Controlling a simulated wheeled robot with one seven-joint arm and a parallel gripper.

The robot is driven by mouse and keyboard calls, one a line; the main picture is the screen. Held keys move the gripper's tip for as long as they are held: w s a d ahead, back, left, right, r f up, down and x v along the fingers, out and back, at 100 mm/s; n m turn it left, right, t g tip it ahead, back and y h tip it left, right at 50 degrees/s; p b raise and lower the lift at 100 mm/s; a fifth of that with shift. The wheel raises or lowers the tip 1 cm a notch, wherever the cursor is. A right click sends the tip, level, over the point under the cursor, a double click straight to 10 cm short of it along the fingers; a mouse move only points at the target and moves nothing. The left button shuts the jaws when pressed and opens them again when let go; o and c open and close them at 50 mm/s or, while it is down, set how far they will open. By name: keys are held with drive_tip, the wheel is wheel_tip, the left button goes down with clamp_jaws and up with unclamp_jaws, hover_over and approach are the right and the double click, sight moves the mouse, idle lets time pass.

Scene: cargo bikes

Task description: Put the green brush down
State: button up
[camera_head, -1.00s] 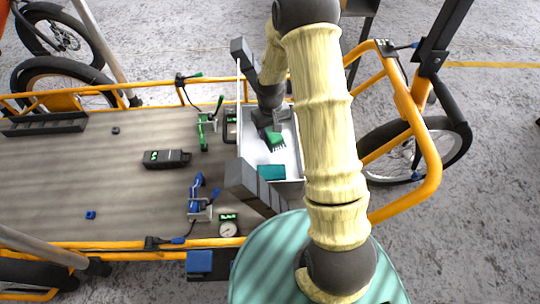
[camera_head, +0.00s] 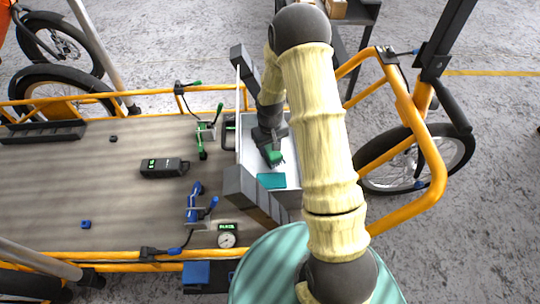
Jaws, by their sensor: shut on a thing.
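The green brush (camera_head: 275,157) is in my gripper (camera_head: 272,149), which is shut on it. Its bristles point down and to the right. Both are over the white tray (camera_head: 254,126) at the right end of the cargo deck, low near its floor. I cannot tell whether the brush touches the tray. A teal flat block or pad (camera_head: 271,181) lies in the tray just below the brush in the picture. My arm hides the tray's right part.
On the wooden deck (camera_head: 70,180) stand a green clamp (camera_head: 204,140), a blue clamp (camera_head: 193,203), a black device (camera_head: 163,167) and a round gauge (camera_head: 227,236). Orange rails (camera_head: 100,252) border the deck. The deck's left part is mostly clear.

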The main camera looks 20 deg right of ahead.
sight(270, 145)
wheel_tip(270, 145, down, 5)
drive_tip(key=shift+r+b, duration=0.1)
drive_tip(key=shift+b, duration=0.95)
drive_tip(key=o, duration=1.3)
wheel_tip(270, 145, up, 12)
drive_tip(key=p, duration=0.6)
drive_tip(key=shift+r, duration=0.1)
